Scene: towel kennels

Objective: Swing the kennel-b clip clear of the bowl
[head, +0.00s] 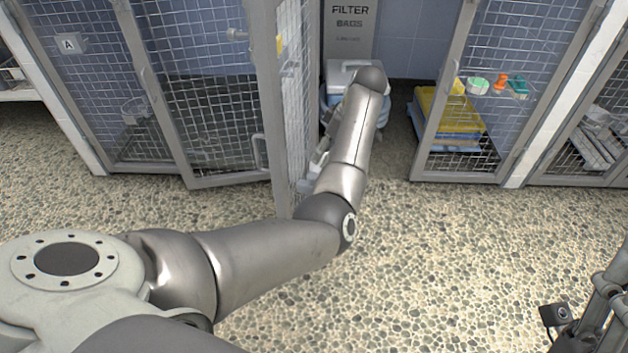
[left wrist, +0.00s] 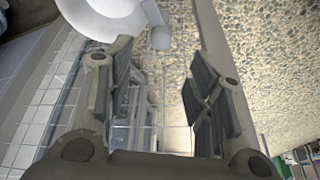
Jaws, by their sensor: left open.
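My left gripper (head: 318,160) is partly hidden behind my forearm, beside the open mesh door (head: 294,75). In the left wrist view it is open, with nothing between its fingers (left wrist: 158,95). A pale curved piece with a short stub (left wrist: 110,14) lies just beyond the fingertips there; I cannot tell whether it is the kennel-b clip. A small pale fitting (head: 259,150) is on the door's edge. I cannot make out the bowl for certain. Only part of my right arm shows, at the lower right; its fingers are out of sight.
Kennel A, with its label (head: 69,43), stands at left. A white-lidded bin (head: 350,72) is behind my forearm, under a filter bags panel (head: 349,25). The pebbled floor (head: 440,260) is clear in front.

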